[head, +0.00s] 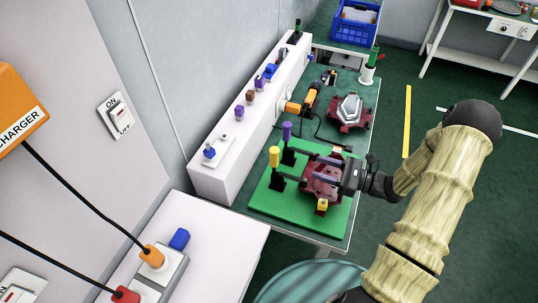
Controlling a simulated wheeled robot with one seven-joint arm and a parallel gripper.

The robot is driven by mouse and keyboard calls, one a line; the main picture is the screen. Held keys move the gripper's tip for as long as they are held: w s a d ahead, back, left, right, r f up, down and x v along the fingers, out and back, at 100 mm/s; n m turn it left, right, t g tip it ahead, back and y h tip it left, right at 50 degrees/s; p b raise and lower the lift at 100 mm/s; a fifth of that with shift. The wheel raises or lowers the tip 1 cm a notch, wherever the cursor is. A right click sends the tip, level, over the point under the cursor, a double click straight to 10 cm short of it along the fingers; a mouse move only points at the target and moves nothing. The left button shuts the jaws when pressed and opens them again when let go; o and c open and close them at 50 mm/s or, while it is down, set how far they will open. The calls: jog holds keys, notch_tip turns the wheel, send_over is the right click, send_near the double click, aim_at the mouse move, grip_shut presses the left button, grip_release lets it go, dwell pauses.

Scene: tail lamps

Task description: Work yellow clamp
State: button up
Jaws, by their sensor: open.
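The yellow clamp (275,157) has an upright yellow handle on a black base at the left side of a green board. The purple clamp (286,131) stands just behind it, its handle also upright. A dark red tail lamp part (322,191) lies on the board to the right of both clamps. My gripper (318,172) reaches in from the right over the red part, open, to the right of the yellow handle and apart from it. Its fingers and the clamp arms overlap in view, so I cannot tell whether they touch. My gripper hides some of the red part.
The green board (268,201) lies on a table. A second red lamp part (348,113) and an orange-black tool (310,98) lie behind it. A long white box (213,177) with several coloured knobs borders the left. Green floor (430,95) is free at right.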

aim_at(274, 162)
dwell(0.3)
jog(key=p+x, duration=0.4)
jog(key=x, duration=1.3)
jog(key=shift+a, duration=0.25)
jog(key=shift+w, duration=0.1)
grip_shut()
